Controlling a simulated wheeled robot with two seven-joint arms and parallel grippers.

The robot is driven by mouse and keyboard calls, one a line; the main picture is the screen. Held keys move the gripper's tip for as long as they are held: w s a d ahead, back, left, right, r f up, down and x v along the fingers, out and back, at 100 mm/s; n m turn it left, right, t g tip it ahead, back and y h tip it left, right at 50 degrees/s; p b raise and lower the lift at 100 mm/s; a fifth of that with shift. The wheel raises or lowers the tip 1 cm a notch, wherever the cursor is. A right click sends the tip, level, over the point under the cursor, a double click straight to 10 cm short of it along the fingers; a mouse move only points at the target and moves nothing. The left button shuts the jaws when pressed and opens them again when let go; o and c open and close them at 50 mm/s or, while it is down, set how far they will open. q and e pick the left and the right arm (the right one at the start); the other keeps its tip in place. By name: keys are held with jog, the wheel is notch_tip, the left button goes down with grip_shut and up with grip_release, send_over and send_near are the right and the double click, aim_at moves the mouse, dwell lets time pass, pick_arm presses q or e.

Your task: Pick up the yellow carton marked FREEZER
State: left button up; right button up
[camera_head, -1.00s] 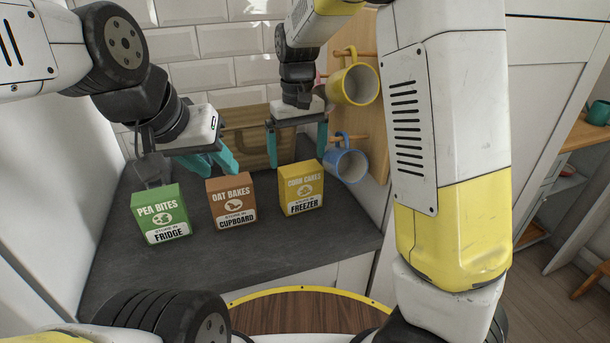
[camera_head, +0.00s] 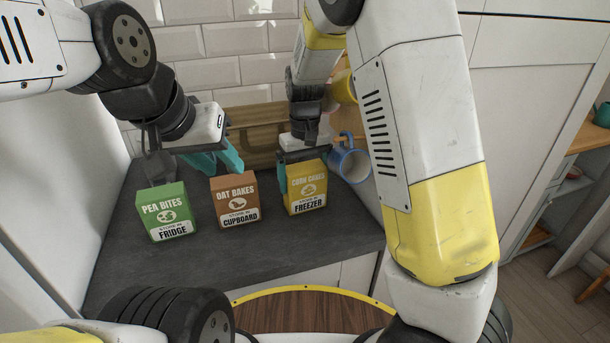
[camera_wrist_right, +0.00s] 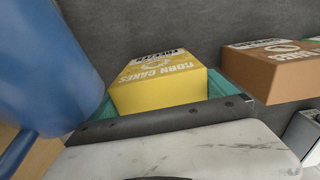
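The yellow carton marked FREEZER (camera_head: 306,187), labelled CORN CAKES, stands upright on the slate worktop, at the right of a row of three cartons. It also shows in the right wrist view (camera_wrist_right: 160,85). My right gripper (camera_wrist_right: 160,92) is above it and points down, with one teal finger on each side of the carton. The fingers look open around it; contact is not clear. My left gripper (camera_head: 218,163) hangs behind the brown carton, apart from the yellow one. It looks open and empty.
A brown CUPBOARD carton (camera_head: 236,200) stands close left of the yellow one, and a green FRIDGE carton (camera_head: 167,212) farther left. A blue mug (camera_head: 350,162) hangs close to the right gripper, below a yellow mug (camera_head: 345,88). The worktop front (camera_head: 240,258) is clear.

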jog(key=c, duration=0.9)
jog(key=shift+r, duration=0.1)
jog(key=shift+c, duration=0.2)
